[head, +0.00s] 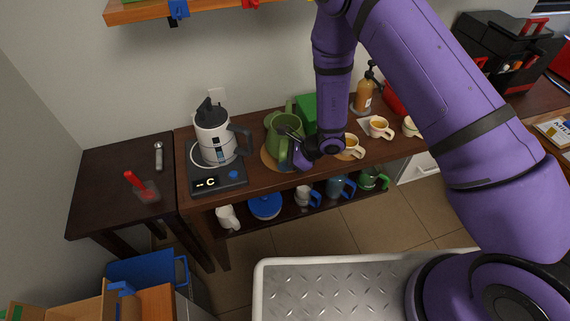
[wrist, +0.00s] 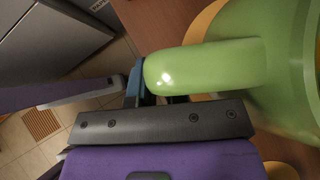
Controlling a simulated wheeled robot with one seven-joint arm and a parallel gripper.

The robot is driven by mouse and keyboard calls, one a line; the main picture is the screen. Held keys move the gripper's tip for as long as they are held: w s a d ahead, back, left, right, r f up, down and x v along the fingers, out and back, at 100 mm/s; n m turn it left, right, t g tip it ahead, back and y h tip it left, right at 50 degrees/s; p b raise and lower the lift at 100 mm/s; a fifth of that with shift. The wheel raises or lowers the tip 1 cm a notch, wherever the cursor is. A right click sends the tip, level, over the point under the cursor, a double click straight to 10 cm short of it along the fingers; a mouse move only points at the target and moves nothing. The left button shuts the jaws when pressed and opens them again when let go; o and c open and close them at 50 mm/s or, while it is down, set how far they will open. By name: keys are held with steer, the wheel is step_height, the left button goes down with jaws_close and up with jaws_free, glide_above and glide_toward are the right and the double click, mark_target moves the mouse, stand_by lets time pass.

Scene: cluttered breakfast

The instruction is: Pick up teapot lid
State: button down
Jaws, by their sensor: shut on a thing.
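The green teapot (head: 290,120) stands upright on a round wooden mat (head: 267,155) on the brown sideboard, in the middle of the head view. My gripper (head: 297,138) is at its near right side. In the wrist view the green teapot (wrist: 290,65) fills the right, and a thick rounded green part (wrist: 205,68), seemingly its handle, sticks out to the left beside my grey finger (wrist: 160,128). My gripper is shut on this green part as far as I can tell; the contact is mostly hidden. I cannot make out the teapot lid apart from the pot.
A white kettle (head: 213,140) stands on a black scale (head: 220,177) to the left. A green box (head: 308,110) is close behind the teapot. Cups (head: 379,128) and a pump bottle (head: 364,95) stand to the right. Mugs sit on the lower shelf. The left table (head: 110,200) is mostly clear.

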steer(key=shift+f, duration=0.2)
steer(key=c, duration=1.6)
jaws_free()
steer(key=shift+f, duration=0.15)
steer(key=o, duration=0.5)
steer(key=shift+c, duration=0.2)
steer(key=v, duration=1.2)
steer(key=shift+r, duration=0.3)
